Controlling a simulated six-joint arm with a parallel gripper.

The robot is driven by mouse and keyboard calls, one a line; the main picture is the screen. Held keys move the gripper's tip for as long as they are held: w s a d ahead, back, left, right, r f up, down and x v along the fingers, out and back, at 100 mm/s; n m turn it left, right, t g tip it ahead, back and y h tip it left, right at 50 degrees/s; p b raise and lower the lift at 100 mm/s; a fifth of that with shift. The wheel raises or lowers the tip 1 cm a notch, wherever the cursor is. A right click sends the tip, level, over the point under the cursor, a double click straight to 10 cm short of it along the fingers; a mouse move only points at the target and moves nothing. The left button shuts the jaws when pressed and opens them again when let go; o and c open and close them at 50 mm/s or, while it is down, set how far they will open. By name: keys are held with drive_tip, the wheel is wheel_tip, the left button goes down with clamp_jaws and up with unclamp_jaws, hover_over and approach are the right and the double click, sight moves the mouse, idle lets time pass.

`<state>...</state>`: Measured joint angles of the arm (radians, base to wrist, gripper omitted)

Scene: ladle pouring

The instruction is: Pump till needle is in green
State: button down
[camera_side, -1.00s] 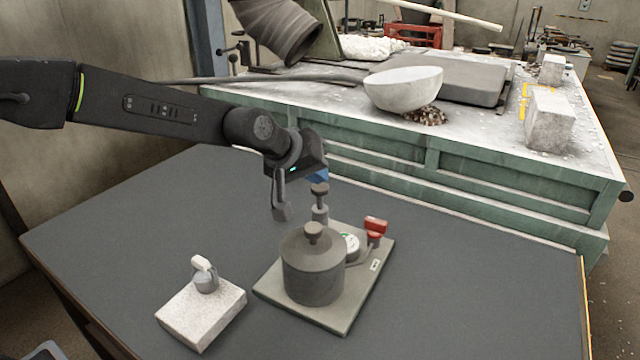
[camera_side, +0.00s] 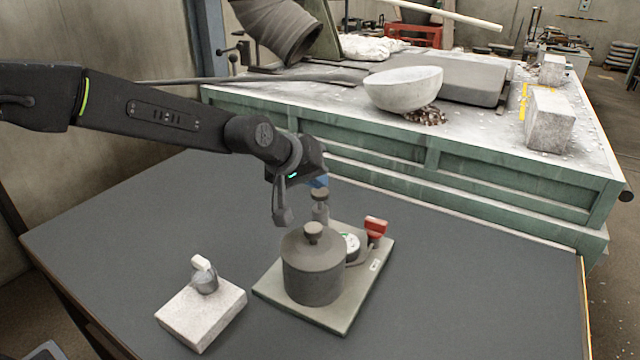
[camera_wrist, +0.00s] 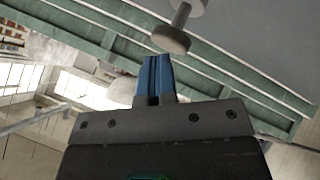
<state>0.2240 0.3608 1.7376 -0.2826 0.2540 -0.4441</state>
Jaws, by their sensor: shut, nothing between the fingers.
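The pump's knobbed plunger (camera_side: 320,195) stands upright behind the grey pot (camera_side: 312,268) on a flat base plate (camera_side: 340,318). Its round knob also shows in the wrist view (camera_wrist: 170,41). My gripper (camera_side: 320,181) is shut and empty, its blue fingertips at the top of the knob; I cannot tell if they touch it. In the wrist view the shut fingers (camera_wrist: 154,62) end beside the knob's edge. The round gauge (camera_side: 351,246) has a white face with some green, partly hidden by the pot. Its needle is too small to read.
A red block-shaped part (camera_side: 375,226) stands at the plate's back right. A pale stone block (camera_side: 200,316) with a small rounded grey piece (camera_side: 205,279) on it lies to the left. A green bench (camera_side: 480,185) with a bowl (camera_side: 403,89) stands behind. The dark table (camera_side: 480,300) is clear on the right.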

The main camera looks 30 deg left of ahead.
drive_tip(key=shift+f, duration=1)
idle(0.6)
drive_tip(key=shift+r, duration=2.35)
wheel_tip(320, 180, up, 5)
drive_tip(key=shift+r, duration=0.1)
